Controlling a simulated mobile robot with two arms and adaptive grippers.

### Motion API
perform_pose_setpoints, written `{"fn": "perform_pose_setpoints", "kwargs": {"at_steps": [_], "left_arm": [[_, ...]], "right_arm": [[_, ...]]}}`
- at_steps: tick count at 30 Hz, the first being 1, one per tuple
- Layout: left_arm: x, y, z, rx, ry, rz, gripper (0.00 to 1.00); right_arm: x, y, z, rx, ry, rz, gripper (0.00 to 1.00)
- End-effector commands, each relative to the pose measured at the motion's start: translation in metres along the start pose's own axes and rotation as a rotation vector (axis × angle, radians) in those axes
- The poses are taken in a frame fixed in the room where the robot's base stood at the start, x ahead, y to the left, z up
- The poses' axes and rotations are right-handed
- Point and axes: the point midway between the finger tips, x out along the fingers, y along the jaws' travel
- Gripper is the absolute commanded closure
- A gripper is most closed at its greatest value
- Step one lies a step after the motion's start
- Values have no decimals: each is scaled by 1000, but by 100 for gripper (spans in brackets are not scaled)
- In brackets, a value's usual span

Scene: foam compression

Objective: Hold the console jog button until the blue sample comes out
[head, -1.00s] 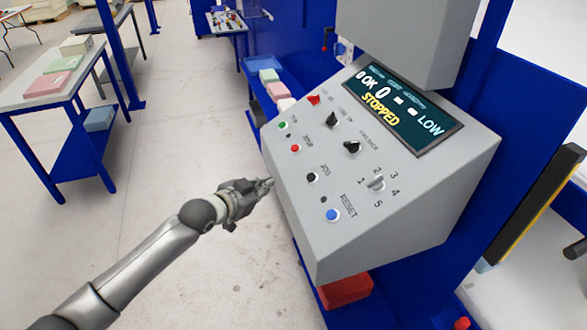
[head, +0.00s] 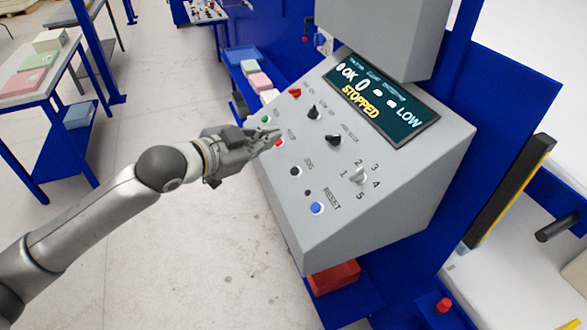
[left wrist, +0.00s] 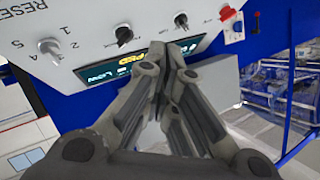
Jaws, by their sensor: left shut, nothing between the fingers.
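The grey sloped console (head: 370,190) fills the middle right of the head view. Its black jog button (head: 297,171) sits beside the JOG label, above the blue RESET button (head: 316,208). My left gripper (head: 278,137) is shut and empty. Its tips are in front of the console's left part, over the STOP area and above and left of the jog button; I cannot tell whether they touch. In the left wrist view the closed fingers (left wrist: 170,48) point at the console near the display. I cannot make out a blue sample. My right gripper is not in view.
The display (head: 380,100) reads OK, 0, LOW and STOPPED. Knobs (head: 333,139) and a red switch (head: 294,92) are on the panel. Foam blocks (head: 260,82) lie on a blue bench behind. A red bin (head: 335,277) is below the console.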

Motion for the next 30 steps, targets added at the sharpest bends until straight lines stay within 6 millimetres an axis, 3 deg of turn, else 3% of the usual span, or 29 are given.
{"fn": "perform_pose_setpoints", "kwargs": {"at_steps": [8, 22, 30], "left_arm": [[4, 3, 4, -1, 0, -1, 100], [44, 33, 36, 0, 2, -1, 100], [59, 43, 44, -1, 1, -1, 100]], "right_arm": [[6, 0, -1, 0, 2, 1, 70], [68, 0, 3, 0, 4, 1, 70], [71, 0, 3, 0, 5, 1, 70]]}}
